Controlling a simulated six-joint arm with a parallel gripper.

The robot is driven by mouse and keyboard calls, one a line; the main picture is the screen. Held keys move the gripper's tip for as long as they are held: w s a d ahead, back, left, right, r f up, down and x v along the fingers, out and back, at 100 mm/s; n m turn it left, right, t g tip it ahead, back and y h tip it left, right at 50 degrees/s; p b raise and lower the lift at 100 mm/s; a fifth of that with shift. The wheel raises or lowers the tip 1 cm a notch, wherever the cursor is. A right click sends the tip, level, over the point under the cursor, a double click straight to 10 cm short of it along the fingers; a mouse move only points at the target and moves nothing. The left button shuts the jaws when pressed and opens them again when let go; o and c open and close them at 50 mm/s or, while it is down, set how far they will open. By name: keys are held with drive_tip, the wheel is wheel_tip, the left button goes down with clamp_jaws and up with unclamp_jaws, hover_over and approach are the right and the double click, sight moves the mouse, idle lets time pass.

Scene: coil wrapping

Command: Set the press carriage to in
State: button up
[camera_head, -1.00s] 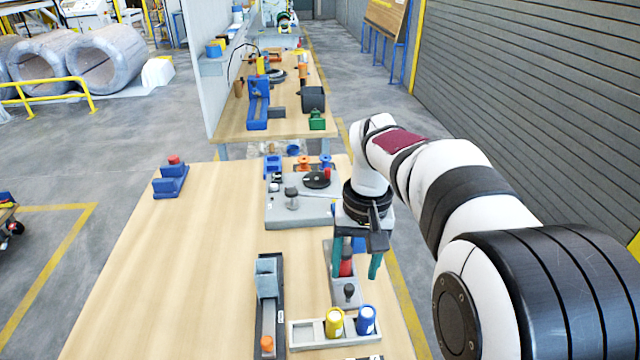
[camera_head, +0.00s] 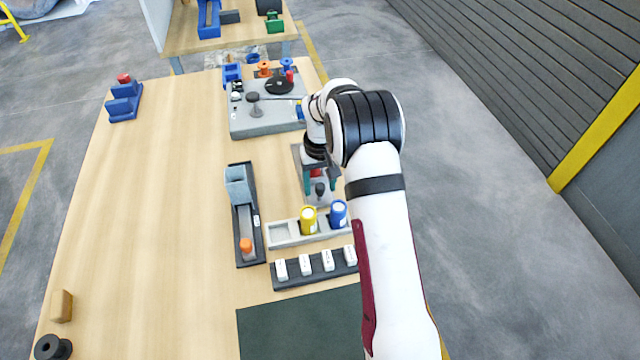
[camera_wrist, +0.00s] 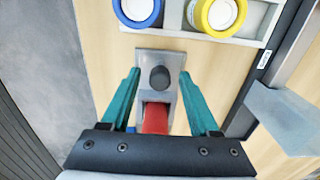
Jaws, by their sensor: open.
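My gripper (camera_head: 321,188) is open, with teal fingers, over a small grey fixture (camera_wrist: 145,57) bearing a red block and a dark round knob. In the wrist view the knob (camera_wrist: 160,78) lies between the fingertips, and the red block (camera_wrist: 155,118) is nearer the palm. Whether the fingers touch the knob, I cannot tell. Left of it in the head view, a dark rail (camera_head: 249,222) carries a grey-blue block (camera_head: 238,187) at its far end and an orange knob (camera_head: 246,245) near its front end. No readable label shows which is the press carriage.
A grey tray (camera_head: 277,234) with yellow (camera_head: 308,220) and blue (camera_head: 338,214) cylinders stands just in front of the fixture. A dark rack (camera_head: 295,277) of white pieces lies nearer. A grey station (camera_head: 265,122) stands behind. The left table is mostly clear.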

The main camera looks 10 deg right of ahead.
drive_tip(key=shift+f, duration=0.25)
clamp_jaws()
drive_tip(key=shift+r, duration=0.1)
idle(1.2)
